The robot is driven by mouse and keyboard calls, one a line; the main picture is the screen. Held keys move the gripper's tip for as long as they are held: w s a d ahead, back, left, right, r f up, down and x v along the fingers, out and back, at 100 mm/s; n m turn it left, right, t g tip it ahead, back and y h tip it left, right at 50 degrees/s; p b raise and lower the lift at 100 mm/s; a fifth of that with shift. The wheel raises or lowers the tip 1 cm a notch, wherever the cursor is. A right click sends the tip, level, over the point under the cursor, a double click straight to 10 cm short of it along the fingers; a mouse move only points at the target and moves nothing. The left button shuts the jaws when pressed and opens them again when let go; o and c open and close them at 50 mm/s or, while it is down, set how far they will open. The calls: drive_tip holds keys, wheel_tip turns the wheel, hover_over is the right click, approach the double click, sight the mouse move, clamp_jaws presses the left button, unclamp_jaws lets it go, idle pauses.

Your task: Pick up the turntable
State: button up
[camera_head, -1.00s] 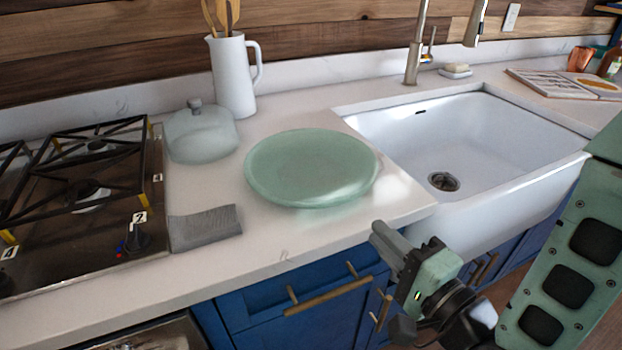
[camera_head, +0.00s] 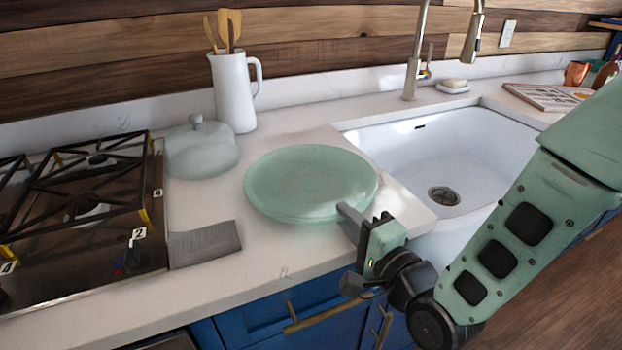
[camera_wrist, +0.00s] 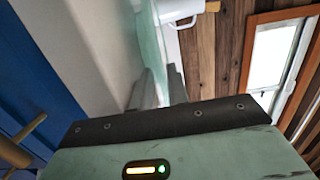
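The turntable is a round, pale green disc (camera_head: 305,180) on the white counter, left of the sink. In the wrist view it shows as a thin green edge (camera_wrist: 150,40) beyond the fingers. My gripper (camera_head: 347,212) is at the disc's front right rim, roughly level with it. In the wrist view the two grey fingers (camera_wrist: 160,78) stand apart with a narrow gap, in line with the rim. I cannot tell whether the rim is between the fingertips. The underside of the turntable is hidden.
A lidded glass dish (camera_head: 200,150) and a white pitcher (camera_head: 234,95) with utensils stand behind and left. A grey cloth-like item (camera_head: 205,244) lies at front left beside the stove (camera_head: 80,200). The sink (camera_head: 455,150) is right; blue cabinets (camera_head: 265,325) are below.

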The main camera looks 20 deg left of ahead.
clamp_jaws()
drive_tip(key=shift+r, duration=0.15)
